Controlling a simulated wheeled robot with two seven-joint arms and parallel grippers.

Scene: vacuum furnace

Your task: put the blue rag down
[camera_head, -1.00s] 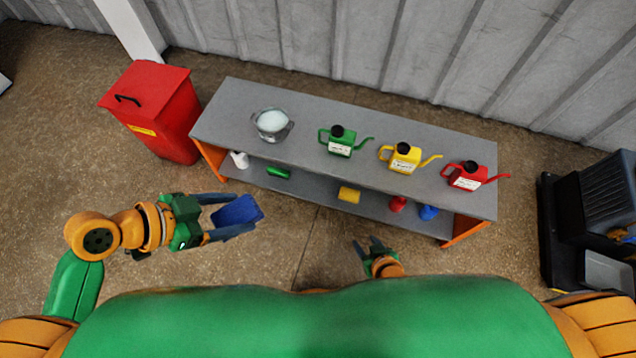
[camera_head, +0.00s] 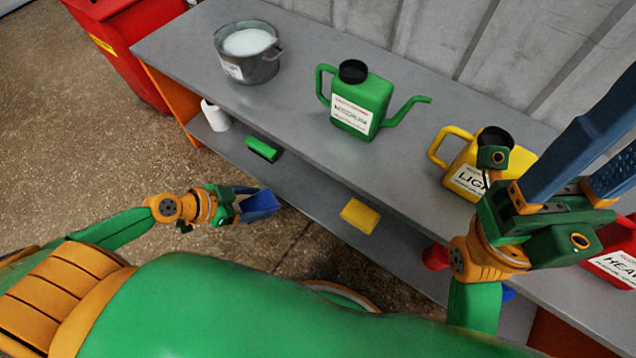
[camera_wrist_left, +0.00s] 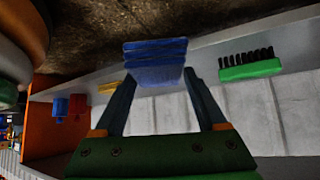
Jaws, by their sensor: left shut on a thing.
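The blue rag (camera_head: 260,205) is a folded blue block between the fingers of my left gripper (camera_head: 250,203). In the left wrist view the rag (camera_wrist_left: 155,62) is pinched between the tips of both fingers (camera_wrist_left: 160,80). In the head view my left gripper is shut on it, in front of the grey bench (camera_head: 300,110), by the front edge of its lower shelf (camera_head: 300,190). My right gripper (camera_head: 598,150) is close to the camera at the right. Its two fingers stand apart with nothing visible between them, and their ends reach the frame edge.
On the bench top stand a metal pot (camera_head: 250,68), a green can (camera_head: 360,105), a yellow can (camera_head: 462,165) and a red can (camera_head: 618,255). The lower shelf holds a white roll (camera_head: 215,117), a green brush (camera_head: 263,149) and a yellow sponge (camera_head: 360,216). A red bin (camera_head: 125,45) stands beside the bench.

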